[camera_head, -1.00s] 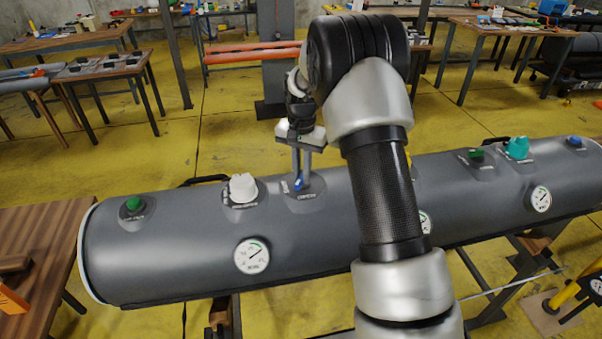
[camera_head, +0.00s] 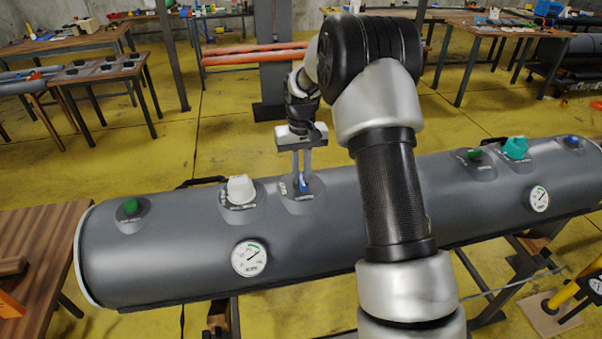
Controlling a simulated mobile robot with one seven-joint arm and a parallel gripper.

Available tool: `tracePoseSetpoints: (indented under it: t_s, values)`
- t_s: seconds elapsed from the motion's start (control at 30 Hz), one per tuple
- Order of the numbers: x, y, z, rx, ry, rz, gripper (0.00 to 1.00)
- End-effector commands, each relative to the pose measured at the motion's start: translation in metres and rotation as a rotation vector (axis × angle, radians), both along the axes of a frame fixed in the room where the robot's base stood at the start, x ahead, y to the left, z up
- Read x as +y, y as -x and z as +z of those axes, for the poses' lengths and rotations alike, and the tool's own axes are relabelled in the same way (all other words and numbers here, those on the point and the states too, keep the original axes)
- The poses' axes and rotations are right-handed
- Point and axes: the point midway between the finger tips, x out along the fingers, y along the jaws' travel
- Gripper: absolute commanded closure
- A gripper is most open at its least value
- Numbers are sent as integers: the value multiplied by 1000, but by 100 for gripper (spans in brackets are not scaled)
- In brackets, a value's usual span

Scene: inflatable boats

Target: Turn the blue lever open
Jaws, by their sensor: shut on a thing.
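The blue lever (camera_head: 303,186) is on a round grey valve base on top of the grey inflatable tube (camera_head: 200,255), just right of a white cap (camera_head: 240,189). My gripper (camera_head: 302,178) points down from above and its fingers are shut on the blue lever. The fingers cover much of the lever, so only a small blue part shows and its exact angle is hard to tell. A second, smaller blue part (camera_head: 572,140) sits at the tube's far right end.
A green button (camera_head: 130,206) is at the tube's left end. A teal cap (camera_head: 515,148) and another green button (camera_head: 474,154) are to the right. Gauges (camera_head: 250,258) face front. My arm hides the tube's middle. A wooden table (camera_head: 35,240) stands at left.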

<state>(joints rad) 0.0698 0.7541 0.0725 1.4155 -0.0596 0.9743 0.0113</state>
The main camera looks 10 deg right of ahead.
Motion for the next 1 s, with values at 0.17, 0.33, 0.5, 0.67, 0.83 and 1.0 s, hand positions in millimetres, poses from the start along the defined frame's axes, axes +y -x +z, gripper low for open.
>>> tracePoseSetpoints:
  t_s: [0.17, 0.33, 0.5, 0.67, 0.83, 1.0]
  values:
    - [0, -1, 1, -2, 1, 12, 100]
    - [0, -1, 1, -2, 1, 13, 100]
    - [0, -1, 1, -2, 1, 12, 76]
    - [0, 0, 1, -1, 1, 11, 69]
    - [0, 0, 1, -1, 1, 10, 69]
    - [0, -1, 14, -4, 1, 10, 69]
